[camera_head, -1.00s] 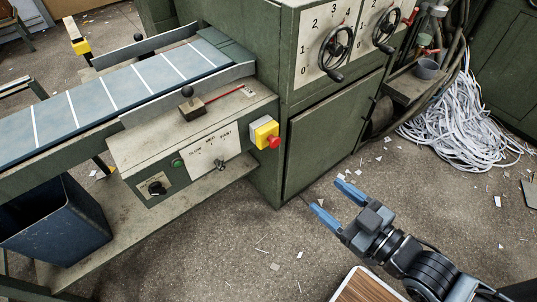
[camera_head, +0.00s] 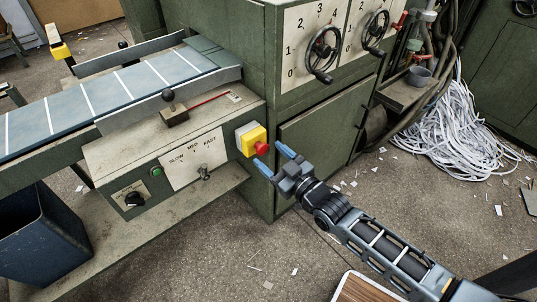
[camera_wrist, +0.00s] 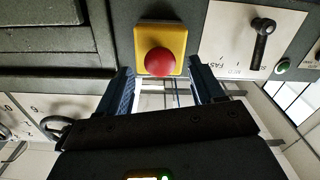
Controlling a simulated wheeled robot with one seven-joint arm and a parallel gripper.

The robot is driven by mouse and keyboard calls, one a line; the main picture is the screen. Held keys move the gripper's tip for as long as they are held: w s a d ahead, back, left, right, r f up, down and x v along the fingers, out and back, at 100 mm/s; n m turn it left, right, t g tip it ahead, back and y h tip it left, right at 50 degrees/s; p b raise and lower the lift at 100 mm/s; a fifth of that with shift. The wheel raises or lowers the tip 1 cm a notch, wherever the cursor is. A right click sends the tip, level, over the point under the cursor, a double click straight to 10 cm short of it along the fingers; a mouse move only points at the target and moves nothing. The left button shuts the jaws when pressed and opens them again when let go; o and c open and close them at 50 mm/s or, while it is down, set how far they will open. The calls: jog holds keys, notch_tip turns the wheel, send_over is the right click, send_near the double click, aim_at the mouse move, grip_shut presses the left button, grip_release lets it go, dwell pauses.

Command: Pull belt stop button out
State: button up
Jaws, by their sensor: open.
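The belt stop button (camera_head: 261,148) is a red mushroom knob on a yellow-faced box (camera_head: 249,139) at the right end of the conveyor's control panel. In the wrist view the red button (camera_wrist: 160,62) sits in front of the yellow plate (camera_wrist: 160,37), between and just beyond my fingertips. My gripper (camera_head: 274,161) is open, its two blue fingers pointing at the button from the right. In the wrist view my gripper (camera_wrist: 166,82) has one finger on each side of the button, with gaps. I cannot tell exactly how deep the fingers reach.
The control panel (camera_head: 200,157) with a speed lever (camera_head: 204,173), green button (camera_head: 156,171) and black knob (camera_head: 133,198) lies left of the box. The green cabinet (camera_head: 325,135) with handwheels stands behind my gripper. Paper strips (camera_head: 460,125) heap at right.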

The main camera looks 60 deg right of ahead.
jog(key=shift+w+d, duration=0.15)
jog(key=shift+w, duration=0.55)
jog(key=shift+c, duration=0.5)
grip_shut()
